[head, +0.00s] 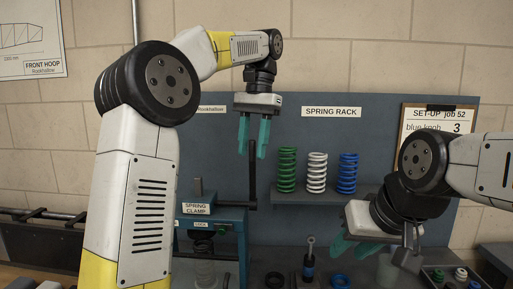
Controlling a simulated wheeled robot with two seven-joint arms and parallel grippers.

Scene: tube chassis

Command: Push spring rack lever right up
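The sign SPRING RACK (331,112) is on the blue-grey back panel, above a shelf (300,197) with a green spring (287,170), a white spring (317,172) and a blue spring (347,173). A dark upright bar (253,175) stands left of the springs, with a short crosspiece at its lower end. It may be the lever; no label on it shows. My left gripper (254,138) points down with its teal fingers apart, at the bar's top; contact cannot be told. My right gripper (364,255) is lower right, its fingers apart and nothing seen between them.
A blue SPRING CLAMP unit (212,222) stands left of the bar. A small upright tool (309,262) and a blue ring (340,281) are on the bench. A clipboard (438,118) hangs at right. A tray of small knobs (452,277) is at lower right.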

